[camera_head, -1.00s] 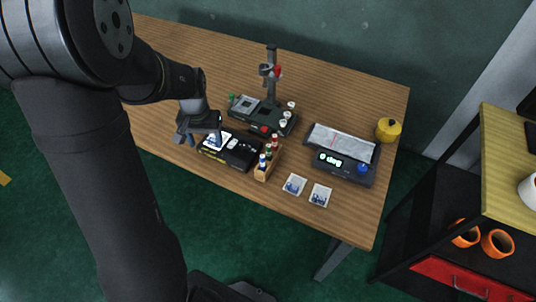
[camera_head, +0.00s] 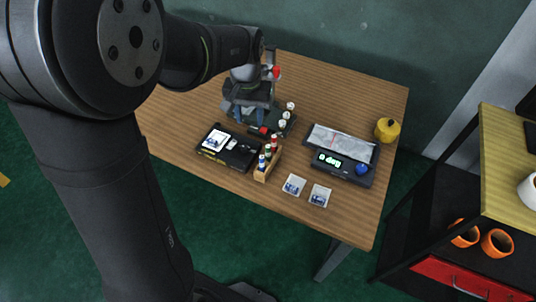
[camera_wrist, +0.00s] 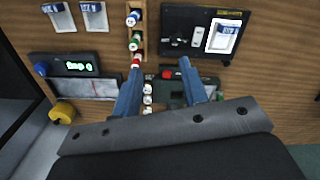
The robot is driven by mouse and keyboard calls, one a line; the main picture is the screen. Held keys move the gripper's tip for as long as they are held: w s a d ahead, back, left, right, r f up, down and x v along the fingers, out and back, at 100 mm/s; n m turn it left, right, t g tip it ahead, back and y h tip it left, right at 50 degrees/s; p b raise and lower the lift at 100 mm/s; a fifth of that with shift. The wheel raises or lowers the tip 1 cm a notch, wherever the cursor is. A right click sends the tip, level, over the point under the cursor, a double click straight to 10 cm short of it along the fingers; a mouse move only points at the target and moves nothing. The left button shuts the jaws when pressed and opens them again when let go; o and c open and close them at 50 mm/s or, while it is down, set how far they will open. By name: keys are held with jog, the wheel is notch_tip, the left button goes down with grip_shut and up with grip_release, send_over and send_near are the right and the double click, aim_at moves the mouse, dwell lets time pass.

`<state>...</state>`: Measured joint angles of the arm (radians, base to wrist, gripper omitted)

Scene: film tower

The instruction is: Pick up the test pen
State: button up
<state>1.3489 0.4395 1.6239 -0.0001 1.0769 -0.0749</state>
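A wooden rack (camera_head: 261,177) holds upright pens or vials: a blue one (camera_head: 262,160), a green one (camera_head: 268,151) and a red one (camera_head: 274,141). I cannot tell which is the test pen. The wrist view shows the rack (camera_wrist: 137,52) with the blue (camera_wrist: 133,18), green (camera_wrist: 137,41) and red (camera_wrist: 135,61) tops. My gripper (camera_head: 249,114) is behind the rack, over the dark device with the stand. In the wrist view my gripper (camera_wrist: 160,79) has its blue fingers apart with nothing held between them. The left fingertip appears close to the red top in that picture.
The dark device (camera_head: 283,133) carries several white-topped pieces and a red knob. A black case (camera_head: 240,163) with a white card lies left of the rack. A display unit (camera_head: 345,165), a yellow pot (camera_head: 388,130) and two cards (camera_head: 294,185) are right.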

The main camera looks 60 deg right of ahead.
jog(key=s+d+r, duration=0.1)
jog(key=s+r, duration=0.2)
jog(key=s, duration=0.1)
send_near(268, 145)
jog(key=f, duration=0.6)
jog(key=shift+a+f, duration=0.25)
jog(key=shift+s+d+f, duration=0.1)
jog(key=shift+f, duration=1.25)
jog(key=shift+d+f, duration=0.1)
jog(key=shift+f, duration=1.25)
grip_shut()
